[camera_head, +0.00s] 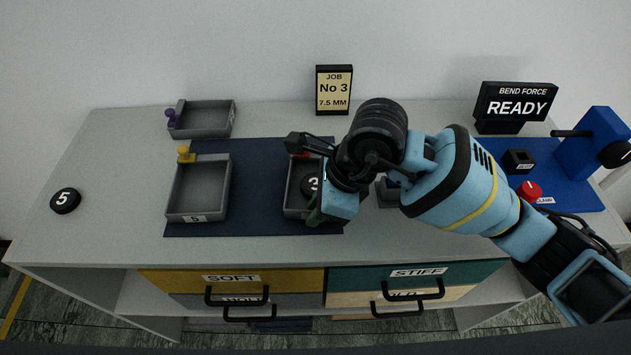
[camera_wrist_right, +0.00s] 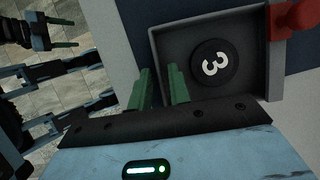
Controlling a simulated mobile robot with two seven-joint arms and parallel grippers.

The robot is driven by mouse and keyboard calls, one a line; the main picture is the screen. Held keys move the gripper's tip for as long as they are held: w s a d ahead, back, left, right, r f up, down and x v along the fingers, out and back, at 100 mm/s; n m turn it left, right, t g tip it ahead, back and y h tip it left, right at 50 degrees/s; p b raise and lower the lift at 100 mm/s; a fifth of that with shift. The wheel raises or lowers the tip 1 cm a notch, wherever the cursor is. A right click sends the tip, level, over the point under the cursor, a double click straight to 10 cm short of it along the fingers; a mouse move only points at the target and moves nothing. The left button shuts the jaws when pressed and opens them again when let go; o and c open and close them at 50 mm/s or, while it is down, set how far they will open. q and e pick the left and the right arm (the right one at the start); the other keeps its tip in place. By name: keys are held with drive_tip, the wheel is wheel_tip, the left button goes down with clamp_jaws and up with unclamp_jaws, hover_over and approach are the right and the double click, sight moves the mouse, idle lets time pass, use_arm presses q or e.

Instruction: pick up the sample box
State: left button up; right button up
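A grey box with a red knob (camera_head: 288,200) stands on the dark blue mat, partly hidden by my right arm. A black disc marked 3 (camera_wrist_right: 214,67) lies in it. In the right wrist view, the box wall (camera_wrist_right: 205,8) and the red knob (camera_wrist_right: 296,18) show. My right gripper (camera_wrist_right: 160,88) is low at the box's near side. Its green fingers stand apart, seemingly on either side of one wall, with no visible contact. My left gripper (camera_wrist_right: 64,33) seems to show at the wrist view's upper left, its green fingers apart. The frames do not show which box is the sample box.
A grey box with a yellow knob (camera_head: 198,217) and one with a purple knob (camera_head: 205,133) stand left. A black disc marked 5 (camera_head: 65,200) lies far left. A blue press (camera_head: 590,145) stands right by a READY sign (camera_head: 517,103). Drawers (camera_head: 235,281) are below the top.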

clamp_jaws()
drive_tip(key=shift+r, duration=0.1)
drive_tip(key=shift+r, duration=1.55)
drive_tip(key=shift+s+r, duration=0.15)
drive_tip(key=shift+s, duration=0.05)
drive_tip(key=s+r, duration=0.1)
drive_tip(key=s, duration=1.4)
drive_tip(key=shift+s+a+r+b, duration=0.25)
drive_tip(key=shift+s+b, duration=0.1)
drive_tip(key=shift+b, duration=0.1)
